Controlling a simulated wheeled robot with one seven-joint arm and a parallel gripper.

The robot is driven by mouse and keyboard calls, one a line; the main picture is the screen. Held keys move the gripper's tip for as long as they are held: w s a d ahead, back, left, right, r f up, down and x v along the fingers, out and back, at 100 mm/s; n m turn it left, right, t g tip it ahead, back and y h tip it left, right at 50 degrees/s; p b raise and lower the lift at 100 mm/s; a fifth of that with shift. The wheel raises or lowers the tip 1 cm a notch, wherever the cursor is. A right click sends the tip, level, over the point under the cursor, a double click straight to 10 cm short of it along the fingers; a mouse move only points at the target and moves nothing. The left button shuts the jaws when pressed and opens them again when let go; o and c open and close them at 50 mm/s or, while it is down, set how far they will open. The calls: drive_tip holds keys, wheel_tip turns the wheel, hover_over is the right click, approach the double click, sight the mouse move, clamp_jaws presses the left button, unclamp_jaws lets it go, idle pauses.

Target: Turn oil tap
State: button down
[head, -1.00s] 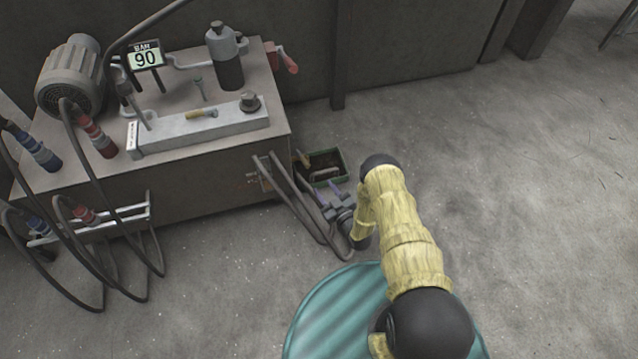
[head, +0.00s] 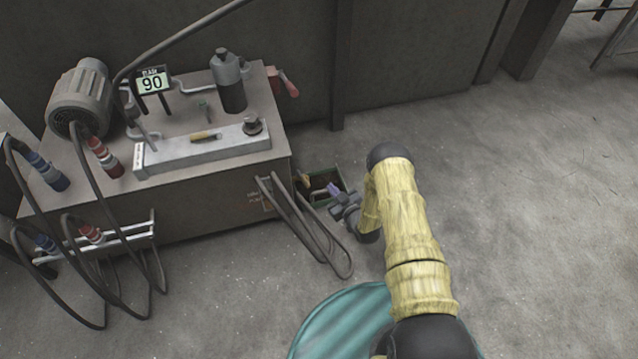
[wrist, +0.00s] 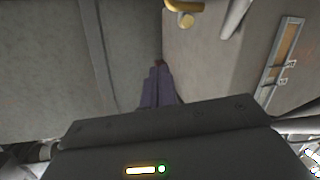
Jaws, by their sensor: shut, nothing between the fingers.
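A brass, tap-like fitting (wrist: 185,10) juts from the machine's side wall at the top of the wrist view; it may be the oil tap. It is partly cut off by the picture edge. My gripper (wrist: 158,68) is shut and empty, its purple fingers together below and left of the fitting, apart from it in the picture. In the head view my gripper (head: 333,187) is low beside the machine's right end, over the crate area. A small yellowish piece (head: 303,178) shows there, too small to identify.
The hydraulic unit (head: 215,195) stands left, with a motor (head: 80,98), a display reading 90 (head: 152,84) and a red handle (head: 287,83). Hoses (head: 315,230) loop beside it. A green crate (head: 345,178) lies on the floor. A teal drum (head: 335,320) is in front. Floor at right is clear.

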drive_tip(key=w+d+r+m+g+h+p, duration=0.1)
drive_tip(key=w+d+r+h, duration=0.1)
drive_tip(key=r, duration=0.6)
drive_tip(key=w+d+r+g+h+p, duration=0.1)
drive_tip(key=w+d+r+g+p, duration=0.1)
drive_tip(key=r, duration=0.6)
drive_tip(key=s+d+r+m+g+h+p, duration=0.1)
drive_tip(key=s+r, duration=0.1)
drive_tip(key=r, duration=0.4)
drive_tip(key=s+d+r+m+g+h+p, duration=0.1)
drive_tip(key=s+d+r+h, duration=0.1)
drive_tip(key=r, duration=0.4)
drive_tip(key=s+d+r+m+g+p, duration=0.1)
drive_tip(key=s+r+m+g+p, duration=0.1)
drive_tip(key=s+r, duration=0.7)
drive_tip(key=s+d+r+m+g+h+p, duration=0.1)
drive_tip(key=s+r+m+g+p, duration=0.2)
drive_tip(key=s+r, duration=0.7)
drive_tip(key=s+g, duration=0.1)
drive_tip(key=s, duration=0.7)
drive_tip(key=shift+r, duration=0.15)
drive_tip(key=shift+a, duration=0.1)
